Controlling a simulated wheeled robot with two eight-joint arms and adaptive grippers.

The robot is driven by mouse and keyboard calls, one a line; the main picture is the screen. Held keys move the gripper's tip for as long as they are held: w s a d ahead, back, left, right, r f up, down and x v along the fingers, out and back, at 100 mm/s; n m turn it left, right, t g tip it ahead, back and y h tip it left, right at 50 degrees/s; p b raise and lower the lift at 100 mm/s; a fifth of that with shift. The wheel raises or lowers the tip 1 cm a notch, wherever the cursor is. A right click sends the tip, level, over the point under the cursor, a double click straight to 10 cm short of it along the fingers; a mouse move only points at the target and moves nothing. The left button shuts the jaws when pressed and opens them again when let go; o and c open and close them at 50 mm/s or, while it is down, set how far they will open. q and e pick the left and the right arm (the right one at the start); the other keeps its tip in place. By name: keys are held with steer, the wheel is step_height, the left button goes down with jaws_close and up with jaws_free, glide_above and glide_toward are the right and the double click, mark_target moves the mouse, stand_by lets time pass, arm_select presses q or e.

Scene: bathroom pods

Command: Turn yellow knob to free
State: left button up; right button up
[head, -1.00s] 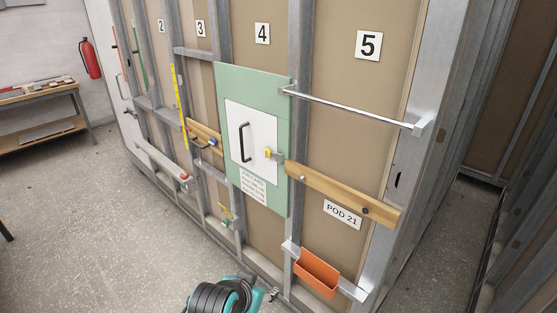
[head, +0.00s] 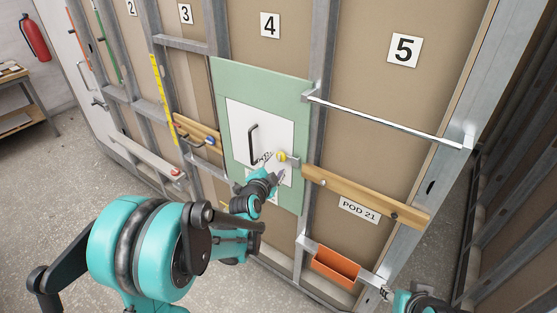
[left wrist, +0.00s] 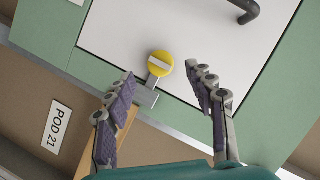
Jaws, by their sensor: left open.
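The yellow knob (head: 282,156) sits at the right edge of the white door (head: 240,122) on the green panel (head: 225,80). In the left wrist view the yellow knob (left wrist: 160,63) is round with a pale bar across its face, and a grey metal latch piece runs below it. My left gripper (head: 280,178) is just below the knob in the head view. In the left wrist view my left gripper (left wrist: 163,84) is open and empty, its fingers apart, with the knob ahead between the fingertips and not touched. Part of my right arm shows at the bottom right; its fingertips are unclear.
A black door handle (head: 252,144) is left of the knob. A wooden rail (head: 350,190) and a metal bar (head: 385,122) lie to the right. An orange bin (head: 335,266) hangs below. A label is partly hidden behind my left gripper.

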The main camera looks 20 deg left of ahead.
mark_target(279, 159)
arm_select(q)
steer(key=x, duration=0.4)
steer(key=shift+a+f+b, duration=0.1)
steer(key=shift+b, duration=0.2)
steer(key=shift+w, duration=0.3)
steer(key=c, duration=1.2)
steer(key=shift+o, duration=0.2)
